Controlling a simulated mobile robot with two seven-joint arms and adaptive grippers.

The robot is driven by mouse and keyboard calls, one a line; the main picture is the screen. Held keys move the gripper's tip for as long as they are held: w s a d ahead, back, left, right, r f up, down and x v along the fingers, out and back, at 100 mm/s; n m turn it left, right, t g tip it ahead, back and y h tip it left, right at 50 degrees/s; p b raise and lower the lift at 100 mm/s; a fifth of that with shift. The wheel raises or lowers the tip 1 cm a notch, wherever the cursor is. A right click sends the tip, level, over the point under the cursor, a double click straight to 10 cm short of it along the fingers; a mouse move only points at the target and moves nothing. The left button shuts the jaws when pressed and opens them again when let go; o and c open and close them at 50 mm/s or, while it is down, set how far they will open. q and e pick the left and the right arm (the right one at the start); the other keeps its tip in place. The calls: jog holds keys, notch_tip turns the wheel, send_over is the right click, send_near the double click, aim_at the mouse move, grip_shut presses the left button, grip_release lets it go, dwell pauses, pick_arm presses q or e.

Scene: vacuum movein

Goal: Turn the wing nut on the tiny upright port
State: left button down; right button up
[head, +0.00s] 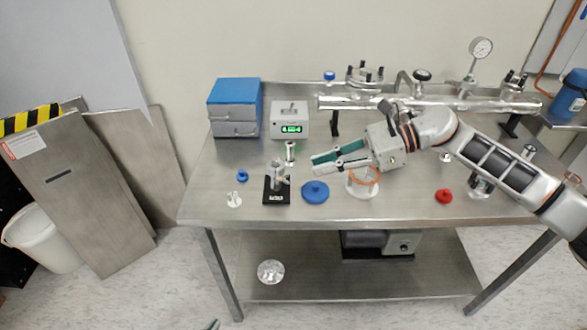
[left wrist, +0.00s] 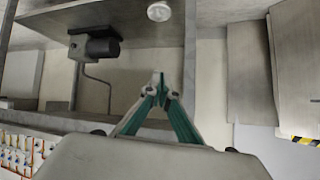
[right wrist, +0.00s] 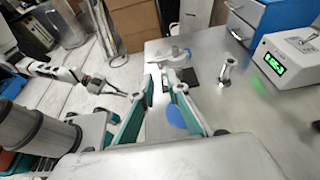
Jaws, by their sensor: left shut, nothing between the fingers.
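A small upright metal port (head: 277,179) stands on a black base (head: 276,197) at the left front of the bench. It also shows in the right wrist view (right wrist: 176,56), with a pale fitting around its top. The wing nut is too small to make out clearly. My right gripper (head: 314,165) is open and empty, above the bench just right of the port; its fingers (right wrist: 163,88) point toward the port in the right wrist view. My left gripper (left wrist: 159,78) is shut and empty, low in front of the bench; only its tip shows in the head view (head: 213,325).
A short metal flange piece (head: 290,151), a blue disc (head: 315,191), a small blue part (head: 242,175) and a white part (head: 234,199) are near the port. A display box (head: 290,120), blue drawers (head: 234,92) and a metal manifold (head: 430,102) stand behind.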

aim_at(278, 177)
pick_arm(q)
jog(key=shift+s+r+p, duration=0.15)
jog(key=shift+s+p, duration=0.1)
jog(key=shift+p, duration=0.25)
pick_arm(e)
jog(key=x, duration=0.7)
jog(key=shift+a, duration=0.3)
jog(key=shift+c, duration=0.5)
grip_shut()
jog(key=shift+w+f+m+g+b, duration=0.15)
jog(key=shift+f+m+g+b, duration=0.3)
jog(key=shift+b, duration=0.7)
jog(key=shift+r+m+b, duration=0.15)
jog(key=shift+m+b, duration=0.15)
jog(key=shift+m, duration=0.05)
pick_arm(q)
jog(key=shift+w+a+f, duration=0.3)
jog(key=shift+w+f, duration=0.2)
jog(key=shift+f, duration=0.15)
pick_arm(e)
jog(key=shift+r+g, duration=0.25)
